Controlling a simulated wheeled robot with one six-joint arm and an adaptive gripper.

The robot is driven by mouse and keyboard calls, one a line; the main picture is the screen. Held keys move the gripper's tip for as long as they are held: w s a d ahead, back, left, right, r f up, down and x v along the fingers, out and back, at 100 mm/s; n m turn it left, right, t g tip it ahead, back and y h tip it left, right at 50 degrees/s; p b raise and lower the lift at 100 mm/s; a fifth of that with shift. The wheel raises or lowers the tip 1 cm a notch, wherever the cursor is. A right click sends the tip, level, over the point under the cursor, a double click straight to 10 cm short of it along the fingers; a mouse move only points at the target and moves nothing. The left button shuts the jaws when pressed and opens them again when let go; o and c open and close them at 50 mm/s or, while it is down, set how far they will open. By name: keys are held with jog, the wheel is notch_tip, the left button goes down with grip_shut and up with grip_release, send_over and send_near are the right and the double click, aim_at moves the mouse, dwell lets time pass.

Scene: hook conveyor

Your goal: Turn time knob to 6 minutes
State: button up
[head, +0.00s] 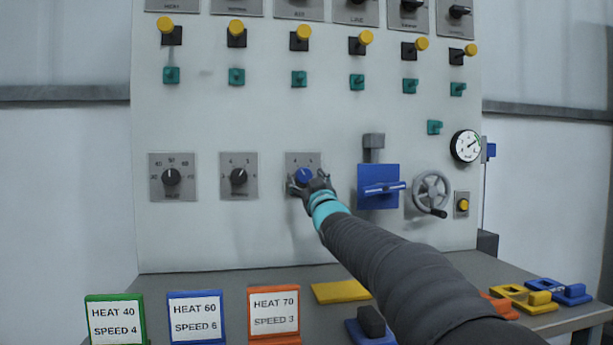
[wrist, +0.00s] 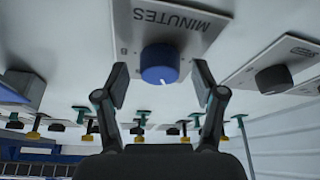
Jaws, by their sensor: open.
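The time knob (head: 304,175) is the blue knob on a grey plate in the lower row of the white panel. In the wrist view the blue knob (wrist: 160,64) sits under the word MINUTES, and the plate shows upside down. My gripper (head: 311,182) is at this knob in the head view. In the wrist view my gripper (wrist: 160,86) is open, with one finger on each side of the knob and a visible gap on both sides. The knob's pointer shows as a small light mark near its lower edge in the wrist view. The dial numbers are too small to read.
A black speed knob (head: 238,177) and a black heat knob (head: 171,177) are to the left. A blue lever plate (head: 378,187) and a grey handwheel (head: 431,190) are to the right. Signs, including an orange one (head: 273,312), stand on the shelf below.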

jog(key=shift+w+a+r, duration=0.1)
jog(key=shift+w+a, duration=0.05)
jog(key=shift+w, duration=0.15)
jog(key=c, duration=1.1)
jog(key=shift+c, duration=0.2)
